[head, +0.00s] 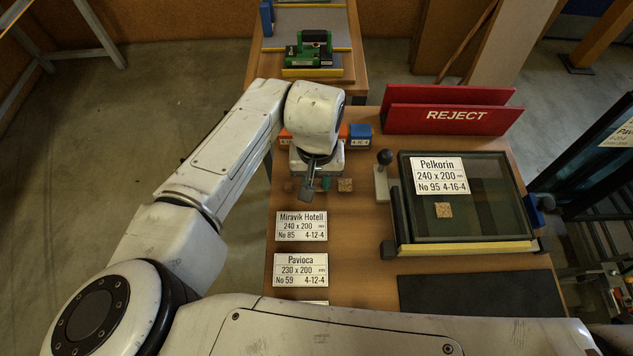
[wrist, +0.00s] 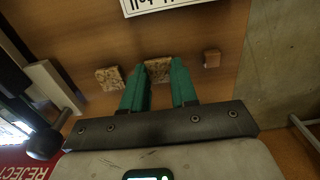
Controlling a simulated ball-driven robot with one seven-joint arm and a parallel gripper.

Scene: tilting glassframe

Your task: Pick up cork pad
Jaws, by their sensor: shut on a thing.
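A small speckled cork pad (wrist: 158,74) sits between the two green fingertips of my gripper (wrist: 159,66) in the wrist view. My gripper is shut on it, low over the wooden bench; I cannot tell whether the pad is clear of the bench top. In the head view my gripper (head: 318,183) hides most of this pad. A second cork pad (head: 345,184) lies on the bench just to the right, and it shows in the wrist view (wrist: 110,79) at left. A third cork pad (head: 443,210) lies on the glass frame (head: 480,185).
A smooth brown block (wrist: 211,58) lies beside the gripper. A red REJECT rack (head: 455,110), a black-knobbed handle (head: 383,170) and blue and orange boxes (head: 360,133) stand nearby. Paper labels (head: 301,226) lie on the bench front. A dark mat (head: 480,295) is at front right.

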